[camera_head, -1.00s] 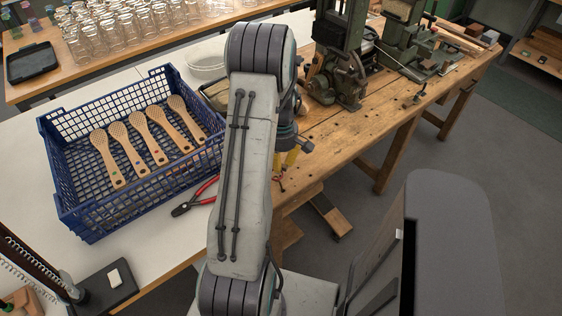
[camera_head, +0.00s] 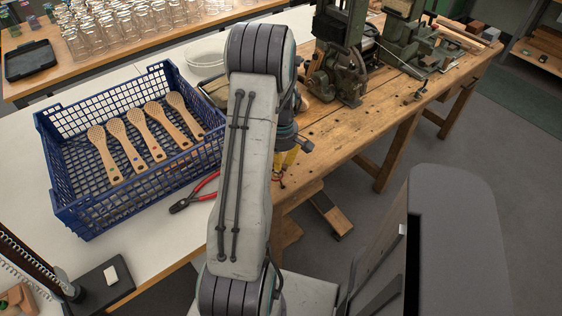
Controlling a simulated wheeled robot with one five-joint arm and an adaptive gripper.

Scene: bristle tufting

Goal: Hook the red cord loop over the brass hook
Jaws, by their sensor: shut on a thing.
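My gripper (camera_head: 286,161) shows in part to the right of my grey arm link, with yellow fingers pointing down by the front edge of the wooden bench. It is shut. A small bit of the red cord loop (camera_head: 276,176) shows just below the fingertips; most of it is hidden by my arm and fingers. A small dark, curved piece by the bench edge, just under the fingers, may be the brass hook, but it is too small to tell. I cannot tell whether cord and hook touch.
A blue crate (camera_head: 62,183) with several wooden brush backs stands on the white table at left. Red-handled pliers (camera_head: 194,193) lie beside it. Green machines (camera_head: 338,75) stand on the wooden bench (camera_head: 343,129). Several glass jars (camera_head: 130,28) stand behind. Floor is open right of the bench.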

